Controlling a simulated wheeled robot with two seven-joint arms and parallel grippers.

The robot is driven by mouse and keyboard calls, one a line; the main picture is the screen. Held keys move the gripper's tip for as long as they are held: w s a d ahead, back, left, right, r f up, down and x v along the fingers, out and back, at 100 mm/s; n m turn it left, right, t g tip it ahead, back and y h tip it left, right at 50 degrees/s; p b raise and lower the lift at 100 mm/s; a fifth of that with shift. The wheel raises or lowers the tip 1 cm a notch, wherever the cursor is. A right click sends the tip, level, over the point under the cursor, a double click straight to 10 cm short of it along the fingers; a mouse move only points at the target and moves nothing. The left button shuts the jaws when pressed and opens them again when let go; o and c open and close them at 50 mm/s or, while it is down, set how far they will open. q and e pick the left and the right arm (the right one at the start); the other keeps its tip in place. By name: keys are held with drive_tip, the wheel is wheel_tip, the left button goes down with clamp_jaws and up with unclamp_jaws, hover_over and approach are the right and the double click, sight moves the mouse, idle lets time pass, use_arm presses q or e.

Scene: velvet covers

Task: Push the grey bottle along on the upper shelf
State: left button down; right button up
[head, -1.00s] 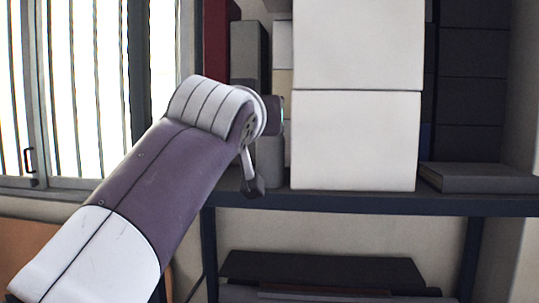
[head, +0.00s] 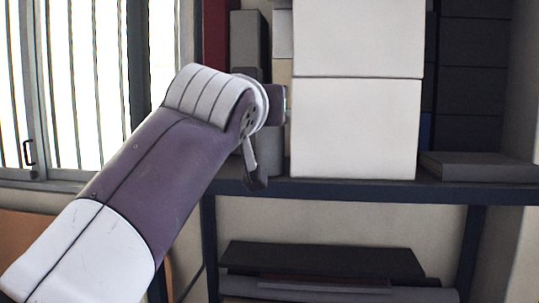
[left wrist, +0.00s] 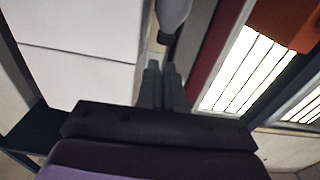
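The grey bottle (head: 269,150) stands on the upper shelf (head: 345,192), left of the white boxes. In the head view my left arm hides much of it. In the left wrist view, which looks upside down, the bottle (left wrist: 173,14) shows at the top edge, cut off by the frame, with its narrow end toward my fingers. My left gripper (left wrist: 162,82) has its fingers close together with nothing visible between them. The fingertips are near the bottle's narrow end; I cannot tell if they touch. My right gripper is not in view.
Two stacked white boxes (head: 354,128) stand close right of the bottle. A grey box-like item (head: 249,40) and a dark red one (head: 216,32) stand behind, at the left. A flat grey box (head: 476,166) lies at right. A window (head: 85,85) is left.

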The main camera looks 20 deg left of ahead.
use_arm(q)
wheel_tip(320, 180, down, 6)
drive_tip(key=s+d+m+b, duration=0.1)
drive_tip(key=s+d+b, duration=0.1)
drive_tip(key=b, duration=0.3)
use_arm(e)
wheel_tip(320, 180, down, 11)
drive_tip(key=b, duration=0.4)
use_arm(q)
drive_tip(key=m+p, duration=0.1)
drive_tip(key=m, duration=1.6)
approach(271, 163)
drive_tip(key=shift+y, duration=0.3)
drive_tip(key=p+x, duration=0.5)
drive_tip(key=p, duration=0.1)
drive_tip(key=shift+w+r, duration=0.15)
drive_tip(key=shift+w, duration=0.2)
drive_tip(key=shift+w+a, duration=0.1)
drive_tip(key=shift+w, duration=0.45)
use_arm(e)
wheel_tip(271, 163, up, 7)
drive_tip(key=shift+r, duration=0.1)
